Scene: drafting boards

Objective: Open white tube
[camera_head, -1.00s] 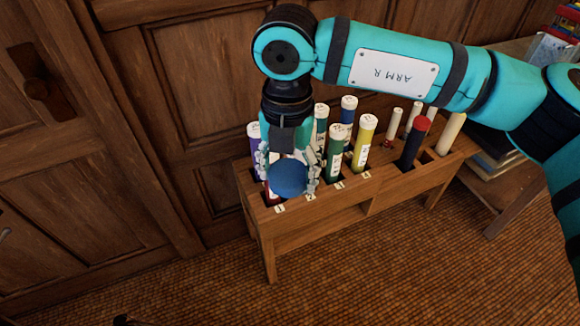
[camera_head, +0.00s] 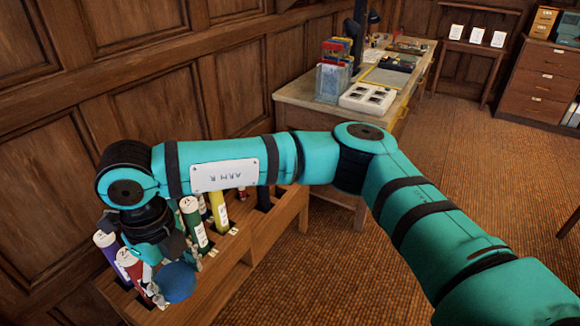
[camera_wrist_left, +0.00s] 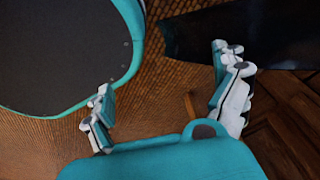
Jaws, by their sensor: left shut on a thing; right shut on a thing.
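My right gripper (camera_head: 152,272) is over the near left end of the wooden tube rack (camera_head: 262,243). Its fingers are around a round blue thing (camera_head: 175,282), which hides part of the rack. What lies beneath the blue thing cannot be told. No white tube can be made out now; my right arm covers part of the rack. In the left wrist view, the fingers of my left gripper (camera_wrist_left: 165,105) stand wide apart above the floor. No held thing can be made out between them.
A purple tube (camera_head: 108,247), a red tube (camera_head: 130,265), a green tube (camera_head: 194,226) and a yellow tube (camera_head: 219,212) stand in the rack near my right gripper. A wooden desk (camera_head: 300,88) with trays stands behind. Brown carpet (camera_head: 482,185) is free at the right.

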